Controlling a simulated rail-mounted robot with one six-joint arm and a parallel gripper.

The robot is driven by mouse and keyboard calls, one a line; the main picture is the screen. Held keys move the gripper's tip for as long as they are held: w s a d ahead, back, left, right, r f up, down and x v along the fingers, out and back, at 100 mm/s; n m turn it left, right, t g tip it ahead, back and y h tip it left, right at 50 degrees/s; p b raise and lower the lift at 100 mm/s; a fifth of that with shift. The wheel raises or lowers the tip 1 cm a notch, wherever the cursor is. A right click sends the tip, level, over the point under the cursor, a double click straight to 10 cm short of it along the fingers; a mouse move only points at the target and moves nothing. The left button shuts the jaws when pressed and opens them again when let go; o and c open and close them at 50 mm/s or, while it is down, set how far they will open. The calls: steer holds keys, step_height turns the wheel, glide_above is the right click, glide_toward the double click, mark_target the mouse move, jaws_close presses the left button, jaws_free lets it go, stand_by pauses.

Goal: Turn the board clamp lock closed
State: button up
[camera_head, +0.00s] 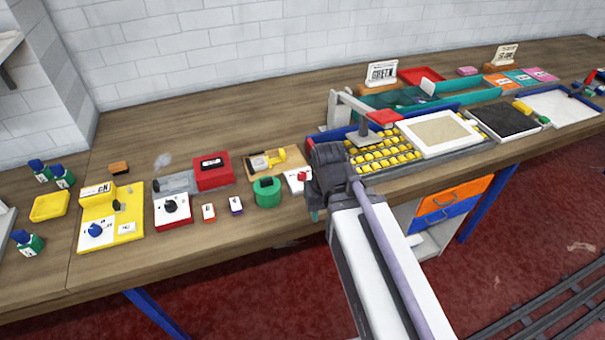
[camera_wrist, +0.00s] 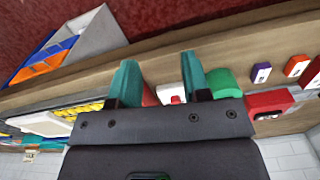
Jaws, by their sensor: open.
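A small white block with a red knob (camera_head: 302,176) sits at the bench front, just left of my gripper (camera_head: 318,182). The frames do not label it, so I cannot tell for sure that it is the board clamp lock. In the wrist view the white block (camera_wrist: 164,93) shows between and beyond the two teal fingers of my gripper (camera_wrist: 158,72), partly hidden by the gripper body. The fingers are apart with nothing held. The knob's turn position is too small to read. My gripper hides part of the bench beside the block.
A green cup (camera_head: 267,192) stands close left of the block, with a red box (camera_head: 212,172) farther left. Right of my gripper are a tray of yellow balls (camera_head: 385,153), a grey upright arm with a red top (camera_head: 385,117), and a white-framed board (camera_head: 438,134).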

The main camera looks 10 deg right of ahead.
steer(key=shift+o, duration=1.3)
steer(key=w+n, duration=0.1)
steer(key=w, duration=0.9)
steer(key=shift+n, duration=0.3)
steer(key=n, duration=1.6)
glide_toward(302, 174)
steer(key=shift+t, duration=0.3)
step_height(302, 174, down, 10)
steer(key=b, duration=1.1)
steer(key=shift+r, duration=0.35)
steer(key=c, duration=0.9)
steer(key=shift+c, duration=0.2)
